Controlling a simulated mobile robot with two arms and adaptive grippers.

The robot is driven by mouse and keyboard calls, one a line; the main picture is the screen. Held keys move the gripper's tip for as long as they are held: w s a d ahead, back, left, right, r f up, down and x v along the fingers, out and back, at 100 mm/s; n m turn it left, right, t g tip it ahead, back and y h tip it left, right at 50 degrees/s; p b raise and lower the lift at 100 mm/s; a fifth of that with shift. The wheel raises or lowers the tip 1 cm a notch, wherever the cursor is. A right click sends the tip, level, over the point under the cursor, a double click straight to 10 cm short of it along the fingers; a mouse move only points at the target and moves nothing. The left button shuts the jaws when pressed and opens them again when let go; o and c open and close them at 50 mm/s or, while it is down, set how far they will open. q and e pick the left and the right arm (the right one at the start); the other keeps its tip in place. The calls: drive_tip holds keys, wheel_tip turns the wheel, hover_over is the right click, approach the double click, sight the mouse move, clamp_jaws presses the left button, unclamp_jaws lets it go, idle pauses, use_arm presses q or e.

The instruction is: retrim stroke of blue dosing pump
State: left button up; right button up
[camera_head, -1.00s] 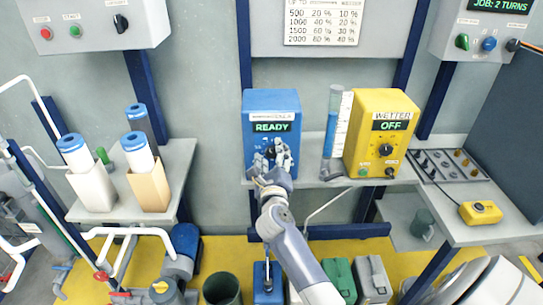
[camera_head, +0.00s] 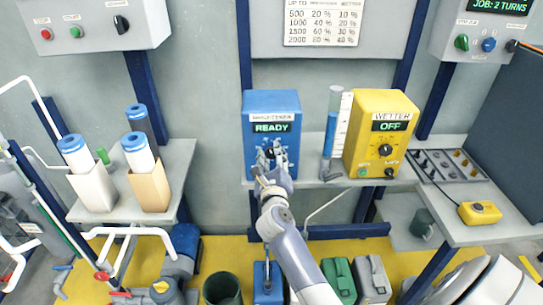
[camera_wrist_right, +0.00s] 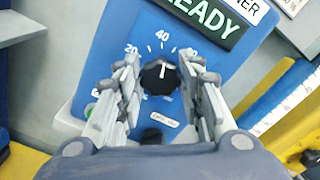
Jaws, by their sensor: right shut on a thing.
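The blue dosing pump (camera_head: 257,107) stands on the middle shelf with its display (camera_head: 272,128) reading READY. In the right wrist view, the fingers are shut on the black stroke knob (camera_wrist_right: 158,77), one on each side. The knob's white mark points roughly up, near the 40 on the scale. The 20 shows to its left, and the figure to the right is partly hidden by a finger. My left gripper is not in view.
The yellow wetter unit (camera_head: 386,105), reading OFF, stands right of the pump, with a clear measuring cylinder (camera_head: 337,125) between them. A percentage chart (camera_head: 322,22) hangs above.

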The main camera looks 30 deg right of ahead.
sight(272, 118)
drive_tip(key=m, duration=0.5)
drive_tip(key=shift+p, duration=0.3)
drive_tip(key=shift+m, duration=0.3)
drive_tip(key=o, duration=1.1)
drive_tip(key=shift+c, duration=0.2)
drive_tip(key=shift+d+r, duration=0.1)
wheel_tip(272, 118, up, 10)
drive_tip(key=shift+f, duration=0.1)
